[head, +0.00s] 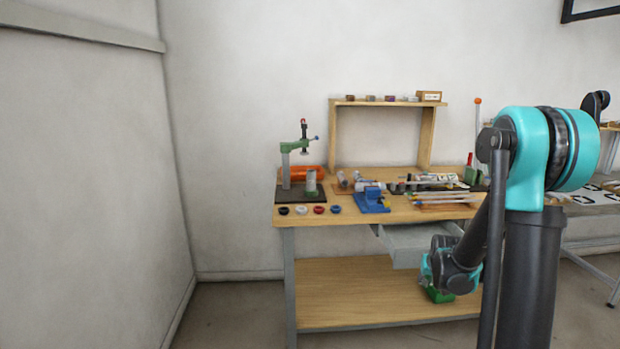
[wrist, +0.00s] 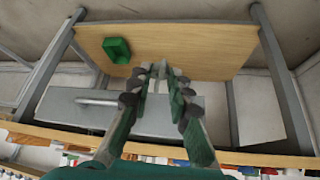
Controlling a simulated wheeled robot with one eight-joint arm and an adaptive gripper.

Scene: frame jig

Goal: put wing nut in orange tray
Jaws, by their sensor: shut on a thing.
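My gripper (wrist: 162,76) shows in the wrist view with its two fingertips close together. It is shut on a small pale grey piece, probably the wing nut, mostly hidden between the fingertips. The gripper is in front of the bench, with the open drawer and the lower shelf beyond it. In the head view my arm's wrist is low at the bench's right side, and the fingertips cannot be made out. An orange object (head: 306,173) lies behind the green press on the bench top; I cannot tell whether it is the orange tray.
A grey drawer (head: 405,240) stands open under the bench top. A green bin (wrist: 117,49) sits on the wooden lower shelf (head: 350,285). A green press (head: 297,146), a blue vise (head: 371,201) and several small parts crowd the bench top.

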